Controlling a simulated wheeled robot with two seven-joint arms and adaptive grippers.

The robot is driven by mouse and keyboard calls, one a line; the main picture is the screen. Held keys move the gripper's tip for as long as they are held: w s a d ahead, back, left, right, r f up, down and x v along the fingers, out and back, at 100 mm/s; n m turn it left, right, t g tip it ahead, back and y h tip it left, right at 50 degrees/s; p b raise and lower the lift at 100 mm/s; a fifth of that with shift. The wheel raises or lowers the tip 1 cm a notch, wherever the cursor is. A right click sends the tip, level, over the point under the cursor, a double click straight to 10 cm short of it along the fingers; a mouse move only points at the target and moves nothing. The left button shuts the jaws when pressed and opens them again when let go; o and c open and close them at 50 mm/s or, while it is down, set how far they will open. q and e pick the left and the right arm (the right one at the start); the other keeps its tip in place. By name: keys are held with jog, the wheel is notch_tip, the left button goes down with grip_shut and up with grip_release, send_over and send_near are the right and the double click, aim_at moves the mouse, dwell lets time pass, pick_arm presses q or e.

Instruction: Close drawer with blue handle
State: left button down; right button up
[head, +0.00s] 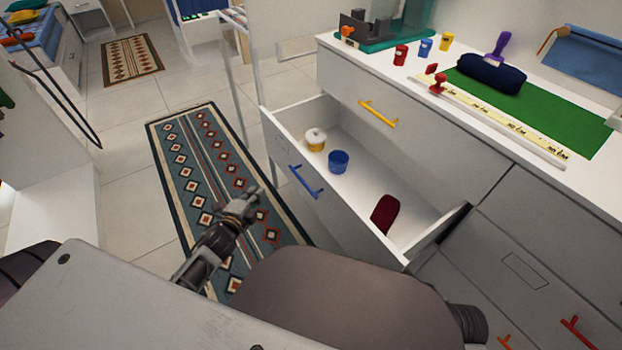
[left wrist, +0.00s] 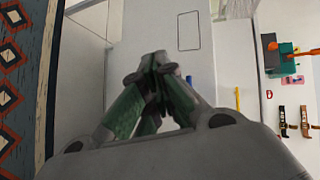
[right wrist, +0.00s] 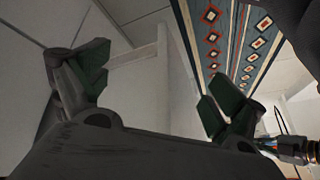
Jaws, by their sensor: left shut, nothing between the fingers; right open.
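The drawer (head: 345,222) with the blue handle (head: 305,182) stands pulled out of the white cabinet. It holds a white and yellow container (head: 315,141), a blue cup (head: 338,160) and a dark red object (head: 384,214). My left gripper (head: 250,198) is in front of the drawer, to the left of the blue handle and apart from it. In the left wrist view its fingers (left wrist: 158,66) are shut together, empty. My right gripper (right wrist: 155,88) is open and empty in the right wrist view, over floor and pale panels; it does not show in the head view.
A closed drawer with a yellow handle (head: 378,114) is above the open one. Red (head: 578,333) and orange (head: 504,341) handles are at the lower right. The countertop holds stamps, a ruler (head: 500,122) and a green mat (head: 560,125). A patterned rug (head: 195,160) lies on the floor at left.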

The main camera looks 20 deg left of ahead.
aim_at(318, 176)
pick_arm(q)
jog(key=s+d+r+m+h, duration=0.1)
jog(key=m+h, duration=0.5)
jog(key=m, duration=0.7)
jog(key=s+d+r+m+h, duration=0.2)
jog(key=d+m+h, duration=0.3)
jog(key=m, duration=0.8)
jog(key=shift+s+d+r+m+g+h+p, duration=0.2)
jog(key=shift+d+r+m+g+h+p, duration=0.2)
jog(key=shift+d+r, duration=0.35)
pick_arm(e)
jog(key=shift+s+d+r+g+h, duration=0.25)
jog(key=shift+s+d+r+g, duration=0.15)
jog(key=shift+s+r, duration=0.15)
jog(key=shift+s+d+r+g+h, duration=0.25)
jog(key=shift+s+d+r+g, duration=0.15)
jog(key=shift+s, duration=0.25)
pick_arm(q)
jog(key=shift+w+d, duration=0.1)
